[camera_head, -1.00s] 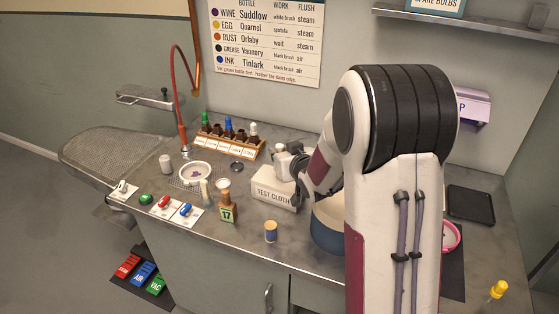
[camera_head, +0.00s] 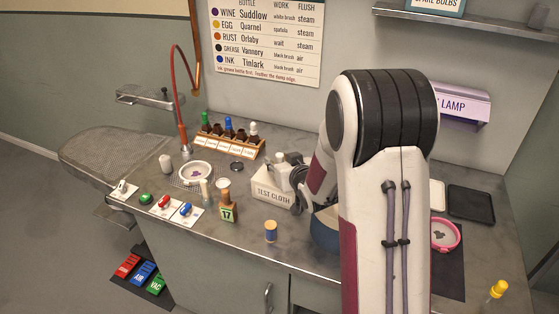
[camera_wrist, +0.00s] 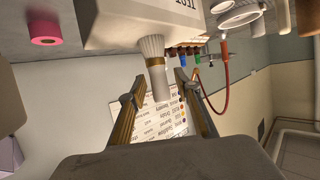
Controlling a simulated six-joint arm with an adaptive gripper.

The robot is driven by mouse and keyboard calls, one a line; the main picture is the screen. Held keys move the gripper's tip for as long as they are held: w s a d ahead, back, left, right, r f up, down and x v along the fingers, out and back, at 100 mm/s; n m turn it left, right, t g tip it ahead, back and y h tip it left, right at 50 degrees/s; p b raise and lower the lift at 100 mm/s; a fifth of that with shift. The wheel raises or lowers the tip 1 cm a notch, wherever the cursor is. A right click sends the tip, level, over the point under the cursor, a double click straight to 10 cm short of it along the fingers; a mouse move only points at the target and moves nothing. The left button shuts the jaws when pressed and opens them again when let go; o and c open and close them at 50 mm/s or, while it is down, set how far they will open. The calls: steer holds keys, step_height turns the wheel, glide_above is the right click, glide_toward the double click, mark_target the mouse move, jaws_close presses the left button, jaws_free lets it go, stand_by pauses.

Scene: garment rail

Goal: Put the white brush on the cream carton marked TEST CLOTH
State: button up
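The cream carton marked TEST CLOTH (camera_head: 268,190) stands on the counter, left of my arm. It also shows upside down at the top of the wrist view (camera_wrist: 112,22). The white brush (camera_wrist: 152,48), with a gold band, stands bristles down at the carton's top in that inverted view, its pale handle pointing away from the carton. My gripper (camera_wrist: 160,84) is open, with one finger on each side of the handle and visible gaps beside it. In the head view my wrist hides where the brush meets the carton.
A blue pot (camera_head: 325,235) sits close right of the carton, partly behind my arm. A bottle rack (camera_head: 232,143) is behind. A pink dish (camera_head: 445,234) lies right.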

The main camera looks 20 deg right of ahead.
steer(key=shift+r, duration=0.15)
steer(key=shift+v, duration=0.75)
steer(key=v, duration=1)
steer(key=shift+s, duration=0.25)
steer(key=shift+r, duration=0.1)
steer(key=s+a+r+g, duration=0.2)
steer(key=s+a, duration=0.2)
steer(key=s, duration=0.6)
steer(key=s+a+r+g, duration=0.2)
steer(key=s+a+g, duration=0.1)
steer(key=s, duration=0.7)
steer(key=s+a+r+g, duration=0.2)
steer(key=s+a, duration=0.3)
steer(key=s, duration=0.5)
steer(key=shift+a+r+n+g+y, duration=0.15)
steer(key=shift+a+n+g+y, duration=0.15)
steer(key=shift+g+y, duration=0.1)
